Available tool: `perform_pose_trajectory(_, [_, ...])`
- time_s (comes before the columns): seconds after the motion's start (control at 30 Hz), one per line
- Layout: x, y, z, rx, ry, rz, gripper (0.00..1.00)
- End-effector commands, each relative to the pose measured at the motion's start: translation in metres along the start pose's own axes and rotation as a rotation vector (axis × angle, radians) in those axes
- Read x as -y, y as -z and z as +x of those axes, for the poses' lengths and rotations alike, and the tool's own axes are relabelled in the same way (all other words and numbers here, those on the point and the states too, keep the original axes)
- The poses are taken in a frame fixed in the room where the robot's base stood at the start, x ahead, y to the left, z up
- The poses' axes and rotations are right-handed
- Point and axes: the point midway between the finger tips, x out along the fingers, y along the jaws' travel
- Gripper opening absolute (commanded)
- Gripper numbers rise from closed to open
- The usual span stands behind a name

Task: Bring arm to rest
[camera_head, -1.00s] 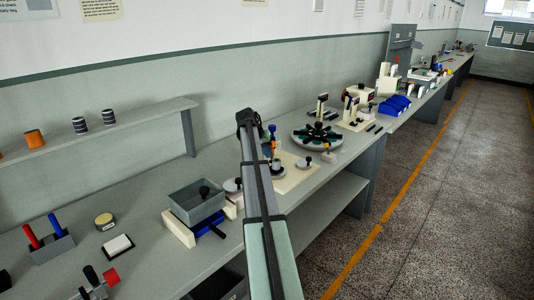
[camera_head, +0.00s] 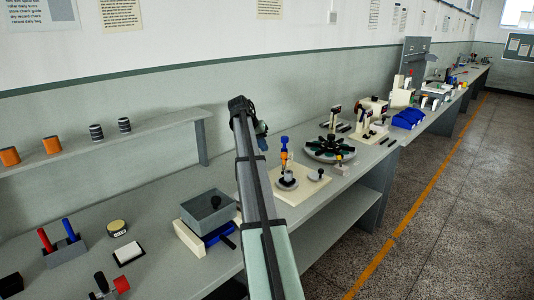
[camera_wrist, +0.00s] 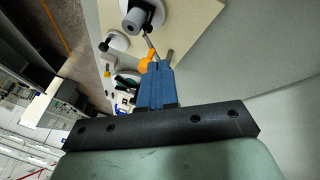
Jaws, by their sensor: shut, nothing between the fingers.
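My arm reaches up through the middle of the head view, over the long grey bench (camera_head: 150,190). My gripper (camera_head: 264,130) shows only partly behind the arm's far end, above the bench. In the wrist view my gripper (camera_wrist: 164,62) has its blue fingers together, with nothing held. A cream board (camera_head: 305,182) with a grey round spindle base (camera_head: 287,180) and an orange-and-blue upright piece (camera_head: 284,155) stands right of the arm. In the wrist view the cream board (camera_wrist: 185,30) lies beyond the fingertips.
A grey open box (camera_head: 208,208) sits left of the arm. A round turntable with green-black parts (camera_head: 330,149) stands farther along the bench. A wall shelf (camera_head: 100,143) carries orange and striped spools. The aisle floor (camera_head: 450,190) at right is clear.

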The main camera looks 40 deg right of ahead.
Motion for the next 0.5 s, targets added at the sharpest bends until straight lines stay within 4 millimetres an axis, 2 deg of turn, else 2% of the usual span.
perform_pose_trajectory(0.2, [0.0001, -0.0003, -0.0114, 0.0, 0.0, -0.001, 0.0])
perform_pose_trajectory(0.5, [0.0, -0.0004, -0.0119, 0.0, 0.0, -0.001, 0.0])
